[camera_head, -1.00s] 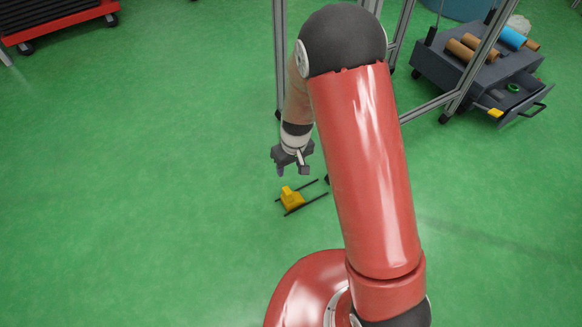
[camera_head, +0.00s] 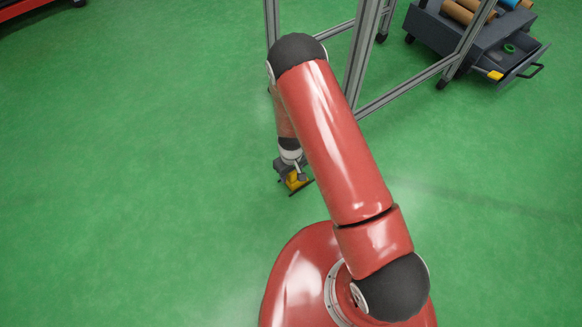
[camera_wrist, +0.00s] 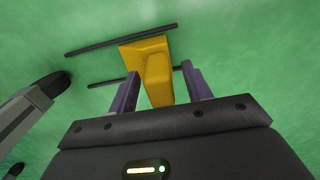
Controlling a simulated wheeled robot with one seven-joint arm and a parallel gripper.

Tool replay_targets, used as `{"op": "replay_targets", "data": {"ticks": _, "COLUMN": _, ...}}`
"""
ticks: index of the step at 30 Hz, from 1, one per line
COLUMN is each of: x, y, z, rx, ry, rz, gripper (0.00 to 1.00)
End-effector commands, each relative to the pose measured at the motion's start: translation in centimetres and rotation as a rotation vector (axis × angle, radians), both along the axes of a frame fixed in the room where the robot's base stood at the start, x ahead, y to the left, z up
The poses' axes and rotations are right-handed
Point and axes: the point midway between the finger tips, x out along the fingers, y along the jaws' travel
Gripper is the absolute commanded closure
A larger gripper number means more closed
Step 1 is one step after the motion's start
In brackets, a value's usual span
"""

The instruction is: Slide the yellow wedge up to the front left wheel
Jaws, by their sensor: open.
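In the wrist view the wedge (camera_wrist: 151,65) has a wide flat part and a narrower raised part. My gripper (camera_wrist: 160,84) is open, with one purple-grey finger on each side of the raised part. In the head view my gripper (camera_head: 291,172) points down and partly hides the wedge.
A grey metal frame (camera_head: 368,45) stands just behind my arm. A dark cart (camera_head: 470,45) with an open drawer (camera_head: 517,66) and brown rolls is at the upper right; a small yellow piece (camera_head: 495,75) lies in the drawer. The floor at left is clear.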

Motion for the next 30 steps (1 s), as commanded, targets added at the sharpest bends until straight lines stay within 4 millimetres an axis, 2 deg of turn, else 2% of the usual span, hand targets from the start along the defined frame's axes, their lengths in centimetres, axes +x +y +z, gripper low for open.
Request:
{"op": "replay_targets", "data": {"ticks": 11, "x": 0.04, "y": 0.03, "z": -0.54, "rx": 0.001, "ry": -0.001, "rz": -0.001, "gripper": 0.52}}
{"op": "replay_targets", "data": {"ticks": 22, "x": 0.02, "y": 0.02, "z": -0.53, "rx": 0.001, "ry": -0.001, "rz": -0.001, "gripper": 1.00}}
{"op": "replay_targets", "data": {"ticks": 30, "x": 0.38, "y": -0.49, "z": -0.60, "rx": 0.001, "ry": -0.001, "rz": -0.002, "gripper": 1.00}}
